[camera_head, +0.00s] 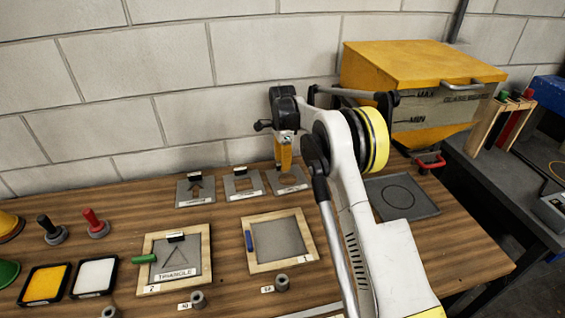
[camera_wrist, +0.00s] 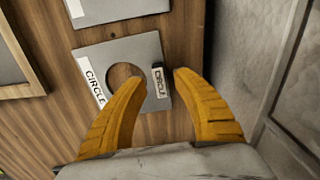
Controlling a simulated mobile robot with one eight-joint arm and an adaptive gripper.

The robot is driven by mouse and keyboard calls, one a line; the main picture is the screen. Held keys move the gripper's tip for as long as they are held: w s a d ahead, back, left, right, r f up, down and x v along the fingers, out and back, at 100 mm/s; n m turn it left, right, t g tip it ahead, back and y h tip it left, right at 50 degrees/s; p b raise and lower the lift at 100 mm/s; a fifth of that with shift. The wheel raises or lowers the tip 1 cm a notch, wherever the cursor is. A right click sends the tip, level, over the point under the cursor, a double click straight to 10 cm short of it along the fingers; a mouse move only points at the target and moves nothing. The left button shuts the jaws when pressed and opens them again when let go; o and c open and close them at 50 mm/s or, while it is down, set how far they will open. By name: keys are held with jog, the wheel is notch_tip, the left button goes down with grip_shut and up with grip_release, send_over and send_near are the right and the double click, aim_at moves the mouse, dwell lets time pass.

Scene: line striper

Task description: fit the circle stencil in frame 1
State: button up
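The circle stencil (camera_head: 292,186) is a grey plate lying on the wooden bench near the wall, partly hidden by my gripper in the head view. In the wrist view the circle stencil (camera_wrist: 122,50) shows its round hole, a CIRCLE label and a small upright labelled tab (camera_wrist: 160,83). My gripper (camera_wrist: 158,77) is open, its yellow fingertips on either side of the tab with nothing gripped. My gripper (camera_head: 284,158) points down over the stencil in the head view. Frame 1 (camera_head: 254,264) is a wooden frame with a bare grey inside and a blue piece (camera_head: 249,241) on its left side.
Two more stencils, arrow (camera_head: 205,195) and square (camera_head: 232,193), lie left of the circle stencil. Frame 2 (camera_head: 205,262) holds the triangle stencil, with a green piece beside it. A grey plate with a circle outline (camera_head: 401,196) lies right. The wall stands close behind.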

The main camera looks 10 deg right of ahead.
grip_shut()
jog(key=shift+r+p, duration=0.95)
jog(key=shift+r, duration=0.85)
jog(key=c, duration=0.6)
grip_release()
jog(key=o, duration=0.7)
